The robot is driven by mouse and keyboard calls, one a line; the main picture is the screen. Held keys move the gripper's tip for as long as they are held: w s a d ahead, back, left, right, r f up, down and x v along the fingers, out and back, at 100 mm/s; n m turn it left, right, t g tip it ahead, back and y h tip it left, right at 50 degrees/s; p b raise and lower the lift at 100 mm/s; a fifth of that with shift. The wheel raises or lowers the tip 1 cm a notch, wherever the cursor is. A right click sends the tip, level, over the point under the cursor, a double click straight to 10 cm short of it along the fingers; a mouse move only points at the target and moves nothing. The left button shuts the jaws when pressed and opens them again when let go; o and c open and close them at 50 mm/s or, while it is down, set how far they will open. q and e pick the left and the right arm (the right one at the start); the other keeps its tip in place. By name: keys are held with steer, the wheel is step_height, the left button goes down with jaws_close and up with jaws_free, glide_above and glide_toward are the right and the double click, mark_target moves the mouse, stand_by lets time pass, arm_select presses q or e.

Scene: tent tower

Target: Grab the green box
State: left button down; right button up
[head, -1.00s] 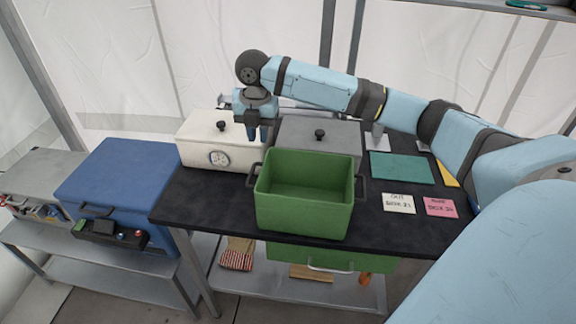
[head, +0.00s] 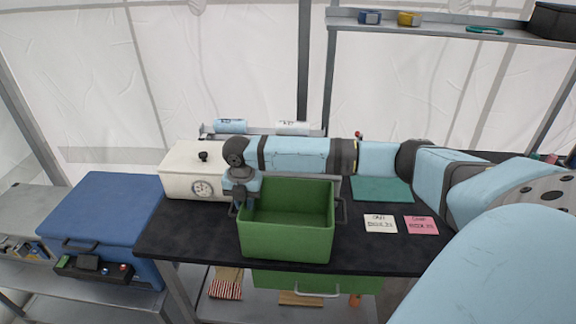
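The green box (head: 286,242) is an open, empty-looking bin standing upright on the black table (head: 190,232). It has a dark handle on each side; the right handle (head: 342,212) shows clearly. My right arm reaches in from the right, behind and above the box. My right gripper (head: 241,208) points down at the box's left side, where the left handle is. The gripper covers that handle, and its fingers are small and dark, so I cannot tell whether they close on it. My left gripper is not in view.
A white lidded box with a dial (head: 190,178) stands behind and left of the green box. A blue box (head: 105,215) sits on a side table at left. A teal mat (head: 381,189), white card (head: 380,223) and pink card (head: 420,225) lie to the right. A shelf (head: 450,32) hangs at upper right.

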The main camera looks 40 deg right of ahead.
steer(key=shift+f, duration=0.3)
jaws_close()
steer(key=shift+r, duration=0.1)
stand_by(1.1)
